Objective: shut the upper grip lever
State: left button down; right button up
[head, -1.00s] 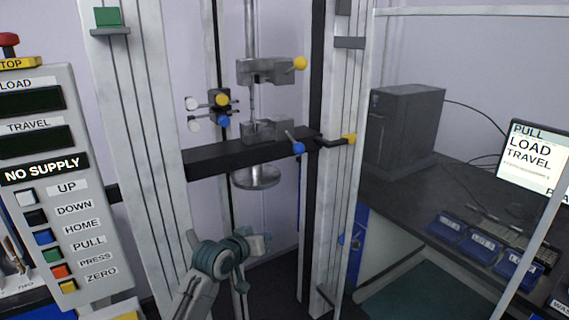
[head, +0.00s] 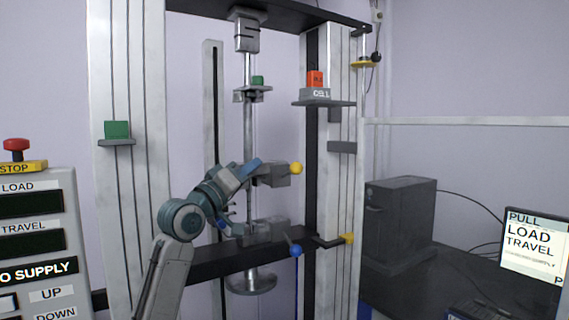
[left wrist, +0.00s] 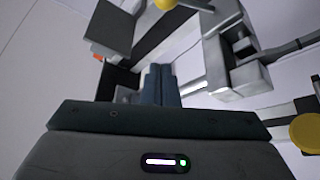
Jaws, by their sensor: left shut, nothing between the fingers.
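The upper grip (head: 272,176) is a grey block on the vertical rod, with a yellow ball knob (head: 296,168) at its right end. The rest of its lever is hard to make out. My left gripper (head: 254,164) is at the left side of the upper grip and covers part of it; I cannot tell whether they touch. In the left wrist view its fingers (left wrist: 159,84) are closed together and empty. A yellow knob (left wrist: 165,3) shows at the top edge there. My right gripper is not in view.
White columns (head: 125,200) flank the grips. A button panel (head: 35,235) stands at left, and a dark box (head: 400,222) at right.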

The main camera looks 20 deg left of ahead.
pick_arm(q)
notch_tip(320, 180, up, 4)
jog(key=p, duration=0.5)
send_over(290, 171)
jog(key=a, duration=0.3)
jog(key=f, duration=0.1)
jog(key=d+f+p, duration=0.1)
jog(key=f, duration=0.1)
jog(key=shift+s+d+f, duration=0.2)
jog(key=shift+s+d, duration=0.2)
